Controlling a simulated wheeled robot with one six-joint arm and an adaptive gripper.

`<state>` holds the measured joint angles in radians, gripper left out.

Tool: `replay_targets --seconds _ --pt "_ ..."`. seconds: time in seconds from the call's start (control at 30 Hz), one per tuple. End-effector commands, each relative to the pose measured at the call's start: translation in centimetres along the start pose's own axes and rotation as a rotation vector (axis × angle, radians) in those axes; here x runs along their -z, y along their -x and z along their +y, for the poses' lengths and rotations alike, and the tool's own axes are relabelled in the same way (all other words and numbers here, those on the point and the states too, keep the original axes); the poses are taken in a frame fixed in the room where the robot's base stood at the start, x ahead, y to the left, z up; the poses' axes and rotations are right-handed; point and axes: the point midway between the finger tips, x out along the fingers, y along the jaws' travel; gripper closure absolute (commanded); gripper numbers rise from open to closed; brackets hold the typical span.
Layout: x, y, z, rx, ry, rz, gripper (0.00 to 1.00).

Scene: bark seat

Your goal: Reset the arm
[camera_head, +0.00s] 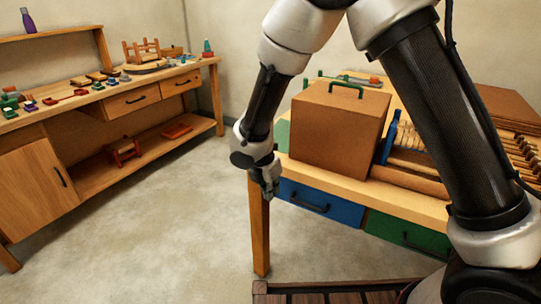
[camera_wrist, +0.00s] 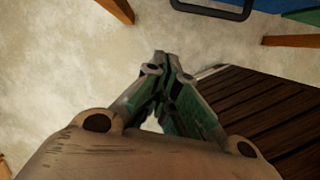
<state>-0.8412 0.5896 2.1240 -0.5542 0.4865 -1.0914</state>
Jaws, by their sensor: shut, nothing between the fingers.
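My gripper (camera_head: 268,186) hangs pointing down at the near left corner of the right-hand table, in front of its wooden leg in the head view. In the wrist view its fingers (camera_wrist: 162,62) meet at the tips, with nothing between them, above the pale floor. The arm bends down from the top of the head view. A dark slatted wooden surface (camera_wrist: 262,105) lies to the right of the fingers in the wrist view. I cannot tell how far the gripper is from the table edge.
The right-hand table (camera_head: 405,198) carries a large brown box (camera_head: 335,130) with a green handle. It has a blue drawer (camera_head: 318,203) and a green drawer (camera_head: 408,236). A workbench (camera_head: 105,192) with tools stands left. Floor (camera_head: 170,235) between them is clear.

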Motion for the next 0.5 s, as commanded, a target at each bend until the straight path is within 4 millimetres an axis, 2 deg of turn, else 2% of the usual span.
replay_targets --seconds 0.17,0.27,0.3,0.37,0.5 --pt "-0.2 0.0 -0.7 0.027 -0.133 -0.011 1.00" --pt "-0.3 -0.5 -3.7 0.110 -0.326 -0.030 1.00" --pt "-0.3 -0.4 -5.4 0.149 -0.421 -0.042 1.00" --pt "-0.9 1.2 -7.7 0.186 -0.582 -0.056 1.00" --pt "-3.5 5.0 -12.1 0.228 -0.906 -0.064 1.00"
